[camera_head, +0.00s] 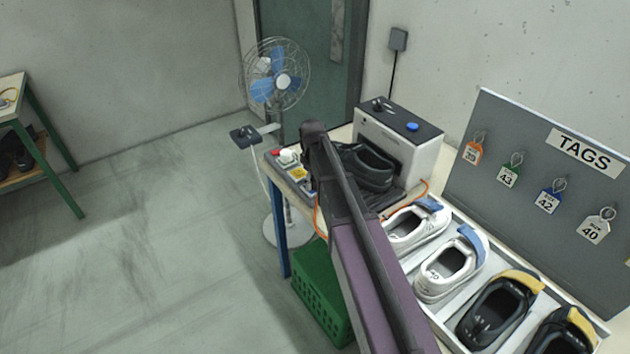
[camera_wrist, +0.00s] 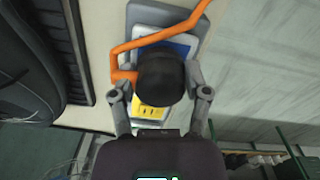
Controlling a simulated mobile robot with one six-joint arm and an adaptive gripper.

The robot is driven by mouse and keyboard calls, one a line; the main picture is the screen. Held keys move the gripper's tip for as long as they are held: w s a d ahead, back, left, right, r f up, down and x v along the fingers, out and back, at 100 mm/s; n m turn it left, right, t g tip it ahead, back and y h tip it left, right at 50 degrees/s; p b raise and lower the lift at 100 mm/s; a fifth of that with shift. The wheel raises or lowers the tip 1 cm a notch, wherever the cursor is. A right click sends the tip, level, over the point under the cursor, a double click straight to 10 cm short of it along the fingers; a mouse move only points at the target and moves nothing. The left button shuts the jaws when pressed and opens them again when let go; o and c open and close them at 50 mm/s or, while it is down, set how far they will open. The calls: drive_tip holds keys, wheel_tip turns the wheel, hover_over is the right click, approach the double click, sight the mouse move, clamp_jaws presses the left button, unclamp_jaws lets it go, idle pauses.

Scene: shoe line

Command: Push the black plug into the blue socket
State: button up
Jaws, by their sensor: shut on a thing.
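My gripper (camera_wrist: 162,95) is shut on the black plug (camera_wrist: 162,78), with one finger on each side of it. The plug shows as a round dark end with an orange cable (camera_wrist: 125,60) leaving it on the left. In the wrist view the blue socket (camera_wrist: 183,48) shows partly from behind the plug, which covers most of it. I cannot tell whether the plug touches the socket or is seated in it. In the head view my arm hides the gripper and plug.
A yellow socket (camera_wrist: 150,113) sits beside the blue one on the grey strip, on the bench corner. A black shoe (camera_head: 366,168) and a white machine (camera_head: 398,148) stand close by. A fan (camera_head: 275,78) stands behind; a green crate (camera_head: 322,292) is below.

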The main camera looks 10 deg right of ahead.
drive_tip(key=shift+f+b, duration=0.4)
drive_tip(key=shift+f, duration=0.05)
idle(0.3)
drive_tip(key=o, duration=1.2)
drive_tip(key=shift+o, duration=0.2)
drive_tip(key=shift+r, duration=0.15)
